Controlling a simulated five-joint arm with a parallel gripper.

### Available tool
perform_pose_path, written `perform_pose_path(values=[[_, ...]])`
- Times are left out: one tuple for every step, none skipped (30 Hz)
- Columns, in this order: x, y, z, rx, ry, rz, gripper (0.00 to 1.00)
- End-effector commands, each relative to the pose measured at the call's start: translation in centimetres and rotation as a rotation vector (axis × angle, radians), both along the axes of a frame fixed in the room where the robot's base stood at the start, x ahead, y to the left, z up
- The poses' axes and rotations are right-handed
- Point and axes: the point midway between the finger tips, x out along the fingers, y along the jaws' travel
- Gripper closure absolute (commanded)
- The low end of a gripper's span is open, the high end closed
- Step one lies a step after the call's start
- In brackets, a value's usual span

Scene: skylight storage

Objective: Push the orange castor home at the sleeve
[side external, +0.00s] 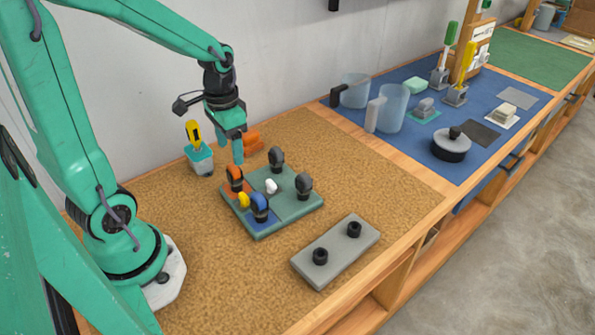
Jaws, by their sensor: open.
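The orange castor (235,177), with a dark housing, stands on the orange left corner of a green board (290,211). Its stem and the sleeve at its base are hidden, so I cannot tell how deep it sits. My gripper (248,154) is above and slightly right of it, pointing down, open and apart from it. One finger is teal; an orange piece beside it looks like the other finger. A blue castor (259,205) stands on the board's blue corner, and dark castors (276,158) (304,185) stand on the other corners.
A yellow piece (244,200) and a white piece (271,186) are among the castors. A cup with a yellow-handled tool (201,158) stands left of my gripper. A grey block with black knobs (336,250) lies front right.

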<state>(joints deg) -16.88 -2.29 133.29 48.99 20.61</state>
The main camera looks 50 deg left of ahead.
Motion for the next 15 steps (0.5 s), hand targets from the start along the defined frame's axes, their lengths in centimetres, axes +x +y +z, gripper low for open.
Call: perform_pose_path(values=[[0.0,0.0,0.2,0.0,-0.001,0.0,0.37],[0.0,0.0,0.3,0.0,-0.001,0.0,0.37],[0.0,0.0,0.4,0.0,-0.001,0.0,0.37],[0.0,0.0,0.5,0.001,-0.002,0.0,0.37],[0.0,0.0,0.5,0.001,-0.002,0.0,0.37],[0.0,0.0,0.6,0.001,-0.002,0.0,0.37],[0.0,0.0,0.7,0.001,-0.001,0.0,0.37],[0.0,0.0,0.8,0.0,-0.001,0.0,0.37],[0.0,0.0,0.9,0.0,-0.001,0.0,0.37],[0.0,0.0,1.0,0.0,0.0,0.0,0.37],[0.0,0.0,1.1,0.0,0.0,0.0,0.37],[0.0,0.0,1.2,0.0,-0.001,0.0,0.37],[0.0,0.0,1.3,0.0,-0.001,0.0,0.37],[0.0,0.0,1.4,0.0,-0.001,0.0,0.37],[0.0,0.0,1.5,0.001,-0.002,0.0,0.37]])
